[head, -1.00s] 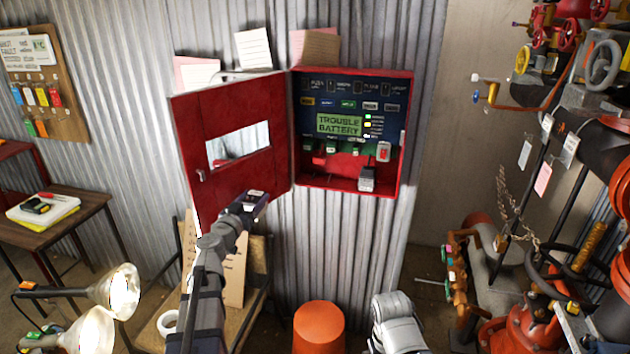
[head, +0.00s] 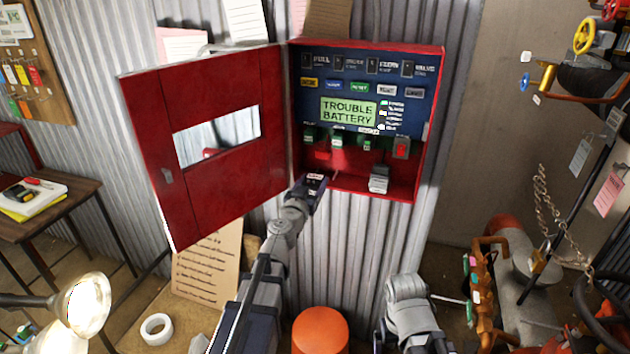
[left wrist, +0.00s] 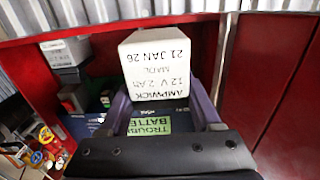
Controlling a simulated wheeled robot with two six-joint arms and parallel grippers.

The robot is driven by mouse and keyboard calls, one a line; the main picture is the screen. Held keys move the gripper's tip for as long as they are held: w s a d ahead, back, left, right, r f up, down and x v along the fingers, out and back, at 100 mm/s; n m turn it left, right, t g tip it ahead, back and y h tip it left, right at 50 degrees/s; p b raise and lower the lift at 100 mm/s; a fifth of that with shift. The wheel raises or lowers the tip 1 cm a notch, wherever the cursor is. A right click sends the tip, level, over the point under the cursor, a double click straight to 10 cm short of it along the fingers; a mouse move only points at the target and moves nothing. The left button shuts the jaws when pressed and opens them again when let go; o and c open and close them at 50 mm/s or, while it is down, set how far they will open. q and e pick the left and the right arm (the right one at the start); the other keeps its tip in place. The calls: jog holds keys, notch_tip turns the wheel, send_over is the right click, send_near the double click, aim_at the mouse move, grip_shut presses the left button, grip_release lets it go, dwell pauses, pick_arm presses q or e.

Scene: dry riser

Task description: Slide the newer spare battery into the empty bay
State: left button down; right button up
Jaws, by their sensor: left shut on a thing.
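My left gripper (head: 314,187) is shut on a pale battery, seen edge-on in the head view (head: 316,178). The gripper is at the lower left front of the open red cabinet (head: 424,150). A grey battery (head: 379,182) stands on the cabinet floor at the right, and it also shows in the left wrist view (left wrist: 66,54). Bare red floor (head: 348,182) lies between the two. My right gripper is out of view.
The cabinet's red door (head: 225,180) stands open to the left. Its screen (head: 348,111) reads TROUBLE BATTERY. Small green connectors (head: 338,141) and a red-and-grey part (head: 401,148) sit above the bottom. Pipes and valves (head: 490,280) fill the right.

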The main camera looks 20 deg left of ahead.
aim_at(318, 175)
pick_arm(q)
jog(key=shift+s, duration=0.15)
jog(key=shift+w+d, duration=0.1)
jog(key=shift+w, duration=2.8)
jog(key=shift+w+d+r, duration=0.1)
jog(key=shift+w, duration=2.95)
grip_release()
jog(key=shift+s, duration=0.1)
jog(key=shift+s, duration=3.85)
